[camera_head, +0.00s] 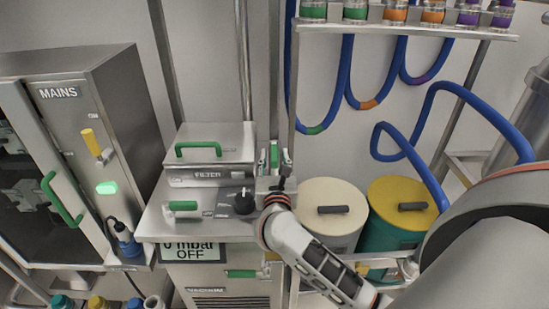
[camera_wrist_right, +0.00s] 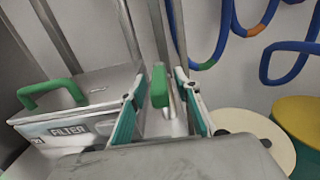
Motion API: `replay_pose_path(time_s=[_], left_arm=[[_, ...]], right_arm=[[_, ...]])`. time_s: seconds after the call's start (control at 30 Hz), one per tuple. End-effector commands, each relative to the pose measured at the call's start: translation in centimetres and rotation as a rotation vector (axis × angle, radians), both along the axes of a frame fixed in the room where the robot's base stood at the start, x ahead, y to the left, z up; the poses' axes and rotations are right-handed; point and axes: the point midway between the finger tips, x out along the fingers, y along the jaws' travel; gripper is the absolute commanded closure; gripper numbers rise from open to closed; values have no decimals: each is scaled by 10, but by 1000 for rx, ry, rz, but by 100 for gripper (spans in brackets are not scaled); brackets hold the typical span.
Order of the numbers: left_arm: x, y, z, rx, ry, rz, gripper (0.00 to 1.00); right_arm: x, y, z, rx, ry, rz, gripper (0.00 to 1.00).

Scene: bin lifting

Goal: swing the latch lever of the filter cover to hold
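The filter cover (camera_head: 222,160) is a grey metal box lid labelled FILTER with a green handle on top; it also shows in the wrist view (camera_wrist_right: 95,97). A green upright latch lever (camera_head: 274,153) stands at the cover's right side. In the wrist view the lever (camera_wrist_right: 160,87) shows between the two fingers of my right gripper (camera_wrist_right: 162,105), with gaps on both sides. My right gripper (camera_head: 275,182) is open just in front of the lever; how deep the lever sits between the fingers is unclear. My left gripper is not in view.
A MAINS cabinet (camera_head: 115,85) with a yellow lever stands at left. A green-handled knob and a black knob (camera_head: 244,201) sit on the machine top. A cream-lidded bin (camera_head: 325,192) and a yellow-lidded bin (camera_head: 390,190) stand at right, below hanging blue hoses (camera_head: 350,70).

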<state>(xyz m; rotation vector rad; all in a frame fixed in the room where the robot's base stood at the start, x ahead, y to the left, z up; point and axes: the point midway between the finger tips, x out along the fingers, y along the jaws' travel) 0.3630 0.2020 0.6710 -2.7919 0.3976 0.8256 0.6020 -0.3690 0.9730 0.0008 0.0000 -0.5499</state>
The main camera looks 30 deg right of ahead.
Motion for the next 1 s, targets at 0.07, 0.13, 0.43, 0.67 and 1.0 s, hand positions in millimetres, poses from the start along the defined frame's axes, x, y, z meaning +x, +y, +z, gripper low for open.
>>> replay_pose_path(time_s=[0.07,0.13,0.43,0.67,1.0], left_arm=[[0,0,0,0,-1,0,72],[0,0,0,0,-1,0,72],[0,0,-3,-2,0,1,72],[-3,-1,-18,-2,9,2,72],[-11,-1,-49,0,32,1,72]], right_arm=[[0,0,0,0,0,0,84],[0,0,0,0,0,0,100],[1,2,-1,3,-2,-28,100],[7,8,-3,4,-1,-156,100],[11,13,-3,1,1,-359,100]])
